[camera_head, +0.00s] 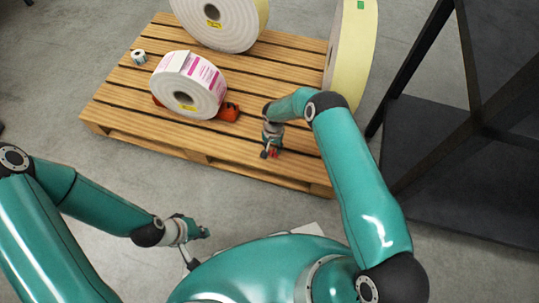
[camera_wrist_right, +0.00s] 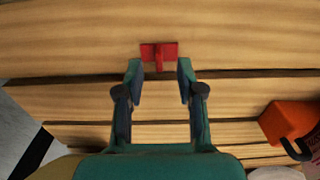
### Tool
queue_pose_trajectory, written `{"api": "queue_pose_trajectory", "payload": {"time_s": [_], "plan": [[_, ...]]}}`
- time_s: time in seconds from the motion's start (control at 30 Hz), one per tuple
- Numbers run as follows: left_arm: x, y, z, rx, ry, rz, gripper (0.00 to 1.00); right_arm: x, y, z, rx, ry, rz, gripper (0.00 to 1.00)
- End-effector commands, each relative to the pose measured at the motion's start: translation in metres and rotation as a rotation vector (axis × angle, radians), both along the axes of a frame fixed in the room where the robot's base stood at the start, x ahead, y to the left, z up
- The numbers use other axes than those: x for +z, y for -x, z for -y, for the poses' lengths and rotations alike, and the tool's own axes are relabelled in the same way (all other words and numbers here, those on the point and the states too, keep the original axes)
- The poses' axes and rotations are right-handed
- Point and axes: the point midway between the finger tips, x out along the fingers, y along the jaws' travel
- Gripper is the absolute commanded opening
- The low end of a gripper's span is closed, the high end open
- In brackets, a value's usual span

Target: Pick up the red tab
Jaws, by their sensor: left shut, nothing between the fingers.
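The red tab (camera_wrist_right: 159,51) lies on the wooden pallet (camera_wrist_right: 60,100), with a wide flat part and a narrow upright stem. In the head view a small bit of the tab (camera_head: 274,154) shows at my right gripper (camera_head: 269,153). In the right wrist view that gripper (camera_wrist_right: 160,70) is open, its fingertips on either side of the stem with gaps to it; contact is not visible. My left gripper (camera_head: 204,233) is shut and empty, off the pallet at the lower left.
A white label roll with pink print (camera_head: 189,84) lies on the pallet by an orange part (camera_head: 229,112). Larger rolls (camera_head: 219,20) (camera_head: 352,50) stand at the back and right. A small roll (camera_head: 139,56) is at the left. A dark frame (camera_head: 480,115) stands to the right.

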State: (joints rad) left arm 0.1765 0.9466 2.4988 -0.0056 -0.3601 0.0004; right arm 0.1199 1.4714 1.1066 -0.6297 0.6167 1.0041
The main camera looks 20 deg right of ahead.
Motion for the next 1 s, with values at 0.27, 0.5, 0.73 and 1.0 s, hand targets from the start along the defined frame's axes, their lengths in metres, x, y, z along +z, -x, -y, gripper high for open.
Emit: {"api": "queue_pose_trajectory", "payload": {"time_s": [0.27, 0.5, 0.73, 1.0], "plan": [[-0.009, 0.0, 0.0, 0.0, 0.0, 0.0, 0.0, -0.022, 0.0, 0.0, 0.001, -0.001, 0.001, 0.38], [-0.009, 0.0, 0.0, 0.0, 0.0, 0.0, 0.0, -0.022, 0.0, -0.001, 0.001, -0.001, 0.001, 0.19], [-0.009, 0.0, 0.0, 0.0, 0.0, 0.0, 0.0, -0.021, 0.0, -0.001, 0.001, -0.001, 0.001, 0.0], [-0.008, 0.0, 0.0, 0.0, 0.0, 0.0, 0.0, -0.021, 0.0, -0.001, 0.002, -0.002, 0.001, 0.0]]}}
